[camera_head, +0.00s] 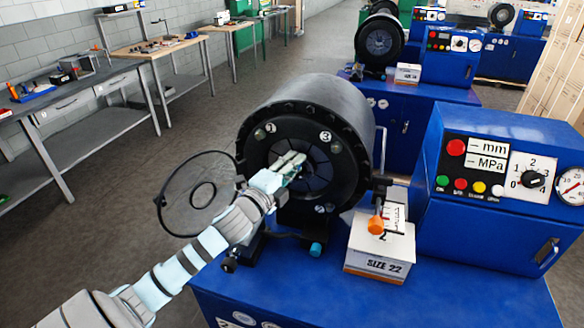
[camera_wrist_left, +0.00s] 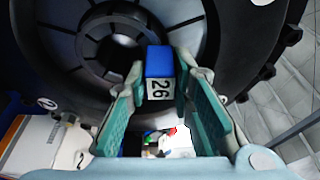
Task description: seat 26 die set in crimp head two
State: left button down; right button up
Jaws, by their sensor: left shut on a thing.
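The near crimp head (camera_head: 345,178) is a big black drum with a segmented round opening in its face. White marks 1, 3 and 2 show around the opening. My left gripper (camera_head: 295,166) is in front of the opening. In the left wrist view the left gripper (camera_wrist_left: 160,95) is shut on a blue die set (camera_wrist_left: 159,62) with a white label reading 26. The die set is near the opening of the crimp head (camera_wrist_left: 75,55); I cannot tell whether it touches the segments. My right gripper is not in view.
A box marked SIZE 22 (camera_head: 378,262) stands right of the drum. A round cover (camera_head: 180,205) sticks out at left. A blue control cabinet (camera_head: 480,240) stands at right. A second crimper (camera_head: 380,40) stands behind. Workbenches (camera_head: 60,115) line the left wall.

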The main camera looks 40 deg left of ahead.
pick_arm(q)
jog(key=shift+w+a+r, duration=0.1)
jog(key=shift+w+a, duration=0.05)
jog(key=shift+w, duration=0.3)
jog(key=shift+w+a+r, duration=0.1)
jog(key=shift+w, duration=0.3)
jog(key=c, duration=1.3)
grip_release()
jog(key=shift+s, duration=0.1)
jog(key=shift+s+d, duration=0.1)
jog(key=shift+s+f, duration=0.2)
jog(key=s, duration=0.7)
jog(key=s+d, duration=0.1)
jog(key=s, duration=0.3)
jog(key=shift+s, duration=0.25)
jog(key=shift+s, duration=0.1)
